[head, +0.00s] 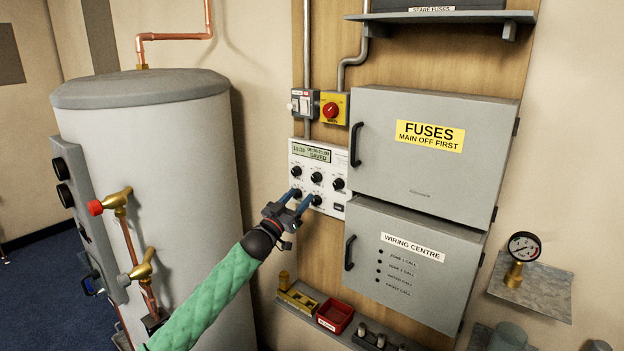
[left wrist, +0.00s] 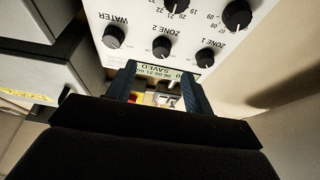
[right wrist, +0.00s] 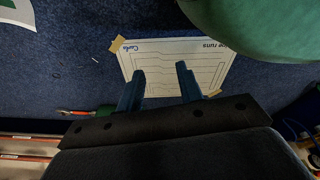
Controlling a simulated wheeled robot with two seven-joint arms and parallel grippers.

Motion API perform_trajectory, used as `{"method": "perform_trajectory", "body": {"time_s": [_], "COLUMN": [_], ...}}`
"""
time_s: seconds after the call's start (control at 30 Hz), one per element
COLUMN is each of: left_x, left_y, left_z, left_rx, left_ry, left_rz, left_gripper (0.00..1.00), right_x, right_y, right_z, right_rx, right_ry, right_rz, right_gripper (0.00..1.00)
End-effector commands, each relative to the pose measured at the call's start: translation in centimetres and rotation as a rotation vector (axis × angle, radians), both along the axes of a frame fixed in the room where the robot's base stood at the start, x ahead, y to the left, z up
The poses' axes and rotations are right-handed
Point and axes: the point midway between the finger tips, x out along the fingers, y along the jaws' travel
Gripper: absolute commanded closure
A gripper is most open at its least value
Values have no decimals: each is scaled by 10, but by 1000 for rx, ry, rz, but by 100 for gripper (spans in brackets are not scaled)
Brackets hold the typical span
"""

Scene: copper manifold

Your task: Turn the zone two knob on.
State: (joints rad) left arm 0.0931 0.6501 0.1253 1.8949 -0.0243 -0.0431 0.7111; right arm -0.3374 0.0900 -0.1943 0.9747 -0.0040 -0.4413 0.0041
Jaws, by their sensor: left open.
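The zone two knob (head: 316,177) is a black round knob in the middle of the row under the display on the white controller (head: 299,152). In the left wrist view, where the panel shows upside down, the zone two knob (left wrist: 161,46) sits between the zone one knob (left wrist: 205,57) and the water knob (left wrist: 114,37). My left gripper (head: 304,194) is open and empty in front of the controller's lower part. In the left wrist view the zone two knob shows beyond and between its fingertips, not held. My right gripper (right wrist: 156,82) is open and empty above the floor.
A fuse box (head: 430,170) and a wiring centre box (head: 410,280) stand right of the controller. A red switch (head: 331,110) is above it. A tank (head: 165,180) stands left. A shelf with a red tray (head: 335,315) is below. A paper sheet (right wrist: 215,60) lies on the floor.

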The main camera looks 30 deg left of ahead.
Motion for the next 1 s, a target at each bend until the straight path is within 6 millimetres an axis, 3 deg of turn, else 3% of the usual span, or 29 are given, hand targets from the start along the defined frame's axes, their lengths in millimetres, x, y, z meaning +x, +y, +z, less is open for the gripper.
{"method": "perform_trajectory", "body": {"time_s": [0.6,1.0], "left_x": [60,71], "left_y": [-5,-6], "left_z": [28,30], "left_rx": [-1,0], "left_ry": [-1,-1], "left_rz": [0,-1], "left_gripper": [48,48], "right_x": [-84,-99], "right_y": [-16,-19], "right_z": [-10,-12], "right_rx": [-9,-11], "right_ry": [58,67], "right_rz": [1,0], "right_gripper": [64,64]}}
